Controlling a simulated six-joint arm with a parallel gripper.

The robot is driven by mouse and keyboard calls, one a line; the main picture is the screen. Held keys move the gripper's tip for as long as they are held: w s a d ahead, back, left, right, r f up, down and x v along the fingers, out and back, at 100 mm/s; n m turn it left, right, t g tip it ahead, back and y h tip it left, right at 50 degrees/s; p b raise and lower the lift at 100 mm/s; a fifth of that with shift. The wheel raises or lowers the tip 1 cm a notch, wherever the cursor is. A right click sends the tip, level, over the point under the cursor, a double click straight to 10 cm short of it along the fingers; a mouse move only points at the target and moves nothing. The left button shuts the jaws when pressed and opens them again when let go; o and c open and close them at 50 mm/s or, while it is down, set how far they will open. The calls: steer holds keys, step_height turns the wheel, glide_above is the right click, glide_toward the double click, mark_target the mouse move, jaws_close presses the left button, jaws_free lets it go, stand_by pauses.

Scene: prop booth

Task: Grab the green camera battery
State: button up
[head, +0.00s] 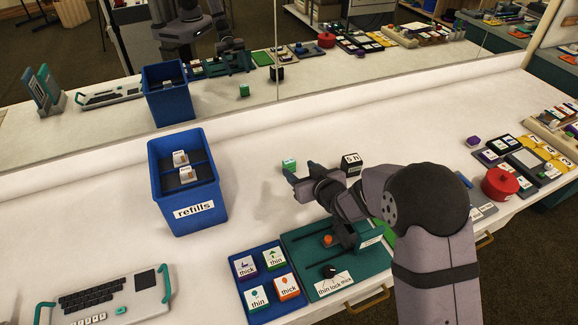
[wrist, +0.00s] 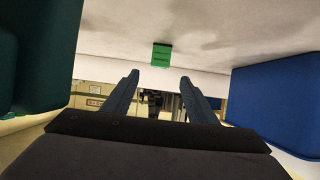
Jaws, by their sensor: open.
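The green camera battery (head: 289,165) is a small green block with a pale top, standing on the white counter towards the mirror. My gripper (head: 294,183) is low over the counter just on the near side of it; my arm hides part of the area. In the wrist view, the battery (wrist: 161,55) shows beyond and roughly midway between the fingertips of my gripper (wrist: 160,77). The fingers are apart with nothing between them. A gap seems to remain between fingertips and battery.
A black block marked "5 h" (head: 351,163) stands right of the battery. A blue refills bin (head: 190,215) is left, also in the wrist view (wrist: 275,105). A teal panel with knobs (head: 312,250) and a blue tray of labelled blocks (head: 240,257) lie nearer. A mirror (head: 330,75) backs the counter.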

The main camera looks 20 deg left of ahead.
mark_target(290, 163)
steer(key=shift+p+x, duration=0.4)
steer(key=shift+x, duration=2)
steer(key=shift+p+x, duration=0.8)
steer(key=shift+x, duration=1.75)
steer(key=shift+f, duration=0.15)
steer(key=c, duration=1.2)
